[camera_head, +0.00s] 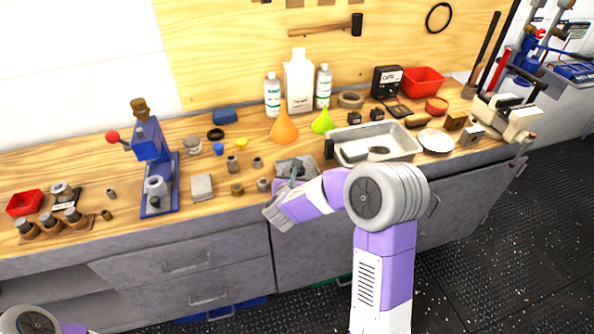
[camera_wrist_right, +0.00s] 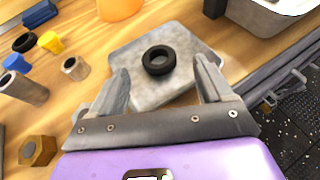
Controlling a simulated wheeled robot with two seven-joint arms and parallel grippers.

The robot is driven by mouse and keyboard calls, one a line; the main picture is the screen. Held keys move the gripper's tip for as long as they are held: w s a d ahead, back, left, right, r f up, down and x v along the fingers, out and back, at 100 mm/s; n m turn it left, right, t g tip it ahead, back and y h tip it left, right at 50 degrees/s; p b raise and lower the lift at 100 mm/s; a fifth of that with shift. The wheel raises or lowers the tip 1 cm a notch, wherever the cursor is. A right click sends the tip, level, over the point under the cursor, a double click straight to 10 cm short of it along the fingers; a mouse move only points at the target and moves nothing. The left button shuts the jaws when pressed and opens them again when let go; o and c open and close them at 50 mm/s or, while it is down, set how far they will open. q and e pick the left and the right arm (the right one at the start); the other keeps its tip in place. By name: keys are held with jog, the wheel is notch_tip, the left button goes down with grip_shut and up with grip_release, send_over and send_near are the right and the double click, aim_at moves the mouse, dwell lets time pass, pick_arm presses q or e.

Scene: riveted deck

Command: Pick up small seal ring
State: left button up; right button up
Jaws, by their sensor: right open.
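A small black seal ring (camera_wrist_right: 158,60) lies flat on a grey plate (camera_wrist_right: 185,38) in the right wrist view. My right gripper (camera_wrist_right: 161,76) is open, its two fingers apart on either side of the ring in that view, and nothing is held between them. I cannot tell how high the fingertips are above the plate. In the head view my right gripper (camera_head: 293,178) is over the bench's front edge at the plate, and the ring is not clearly visible there. My left gripper is not in view.
An orange funnel (camera_head: 284,127) stands behind the plate, and a metal tray (camera_head: 413,150) is to its right. Small metal bushings and a hex nut (camera_wrist_right: 38,150) lie to the left. Another black ring (camera_head: 215,134) lies farther back. A blue press (camera_head: 151,146) stands left.

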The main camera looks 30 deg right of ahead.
jog(key=shift+x, duration=1.75)
jog(key=shift+c, duration=0.3)
jog(key=shift+a+f, duration=0.1)
jog(key=c, duration=1.1)
